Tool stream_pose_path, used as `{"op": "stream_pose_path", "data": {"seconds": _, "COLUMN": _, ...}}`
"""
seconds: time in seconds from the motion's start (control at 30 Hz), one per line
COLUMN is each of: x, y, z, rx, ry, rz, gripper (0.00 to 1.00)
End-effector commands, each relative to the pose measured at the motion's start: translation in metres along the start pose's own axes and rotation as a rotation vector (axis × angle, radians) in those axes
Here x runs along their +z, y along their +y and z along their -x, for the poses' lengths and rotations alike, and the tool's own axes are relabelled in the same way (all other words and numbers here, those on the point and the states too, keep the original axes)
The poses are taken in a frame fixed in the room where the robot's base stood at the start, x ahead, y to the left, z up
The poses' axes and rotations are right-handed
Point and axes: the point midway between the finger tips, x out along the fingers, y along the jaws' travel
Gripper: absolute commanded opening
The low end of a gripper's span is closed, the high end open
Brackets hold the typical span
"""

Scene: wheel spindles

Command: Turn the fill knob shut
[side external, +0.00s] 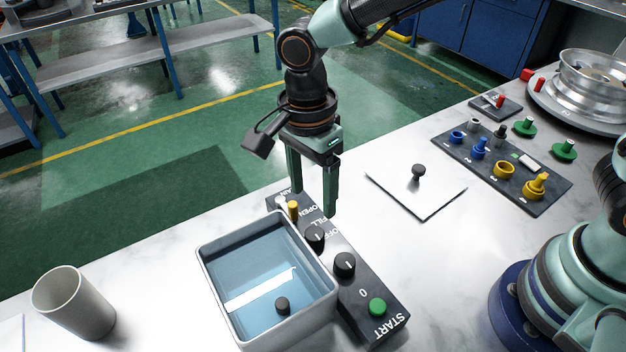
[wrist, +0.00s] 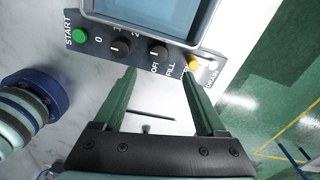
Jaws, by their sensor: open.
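The fill knob (side external: 314,237) is a black round knob on the dark control panel (side external: 361,292), near the printed words FILL and OFF. It also shows in the wrist view (wrist: 158,50); its exact setting is too small to read. My gripper (side external: 312,210) points down over the panel with its two green fingers apart and nothing between them. In the wrist view, my gripper's fingertips (wrist: 159,72) lie to either side of the fill knob's position, short of it. In the side view the fingers appear above the panel, apart from the knob.
A yellow knob (side external: 293,210) stands close beside the fill knob; another black knob (side external: 344,264) and a green START button (side external: 377,306) are on the other side. An open tank (side external: 205,262) holding bluish liquid adjoins the panel. A white lid (side external: 392,190) and grey cup (side external: 74,303) stand apart.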

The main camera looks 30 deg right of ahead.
Motion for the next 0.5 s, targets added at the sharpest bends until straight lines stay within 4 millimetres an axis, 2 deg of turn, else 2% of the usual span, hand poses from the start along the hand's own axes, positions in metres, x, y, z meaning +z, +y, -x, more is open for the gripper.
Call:
{"op": "stream_pose_path", "data": {"seconds": 0.17, "x": 0.000, "y": -0.001, "z": 0.034, "rx": -0.004, "ry": -0.002, "rz": 0.000, "gripper": 0.73}}
{"op": "stream_pose_path", "data": {"seconds": 0.5, "x": -0.055, "y": 0.001, "z": 0.061, "rx": -0.099, "ry": -0.025, "rz": 0.252, "gripper": 0.73}}
